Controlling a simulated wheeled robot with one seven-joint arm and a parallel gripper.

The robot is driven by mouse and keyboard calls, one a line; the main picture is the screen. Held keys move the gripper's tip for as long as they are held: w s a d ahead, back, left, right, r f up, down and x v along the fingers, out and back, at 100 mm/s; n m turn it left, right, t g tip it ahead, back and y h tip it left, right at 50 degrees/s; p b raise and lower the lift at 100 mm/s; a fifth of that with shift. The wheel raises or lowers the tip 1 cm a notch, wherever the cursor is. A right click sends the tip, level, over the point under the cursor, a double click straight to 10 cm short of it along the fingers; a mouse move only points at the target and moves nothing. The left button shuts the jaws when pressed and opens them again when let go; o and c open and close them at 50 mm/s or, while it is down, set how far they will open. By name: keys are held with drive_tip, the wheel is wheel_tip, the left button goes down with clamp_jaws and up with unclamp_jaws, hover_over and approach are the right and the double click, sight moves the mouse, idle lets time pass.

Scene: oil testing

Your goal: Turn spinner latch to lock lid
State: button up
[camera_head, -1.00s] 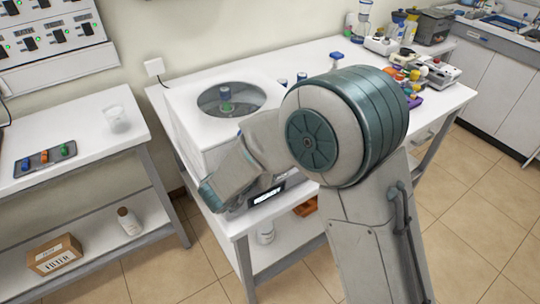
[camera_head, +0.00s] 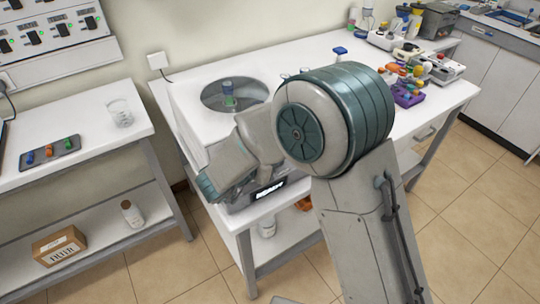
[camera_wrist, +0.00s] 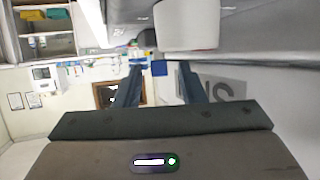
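The spinner is a white box (camera_head: 191,109) with a round dark window (camera_head: 215,96) in its top, standing on the white bench. A blue-capped tube (camera_head: 228,92) shows at the window. A lit display (camera_head: 268,190) is on its front. I cannot make out the latch; my arm covers much of the spinner's front and right side.
A side table on the left bears a glass beaker (camera_head: 120,113) and a dark tray (camera_head: 33,161) of coloured pieces. A cardboard box (camera_head: 59,246) is on its lower shelf. Bottles and a purple rack (camera_head: 407,96) stand on the bench's right part. The floor in front shows free room.

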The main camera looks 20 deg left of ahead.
drive_tip(key=b+v, duration=0.1)
drive_tip(key=v, duration=1.2)
drive_tip(key=shift+s, duration=0.4)
drive_tip(key=shift+w+a+r, duration=0.1)
drive_tip(key=shift+r, duration=0.05)
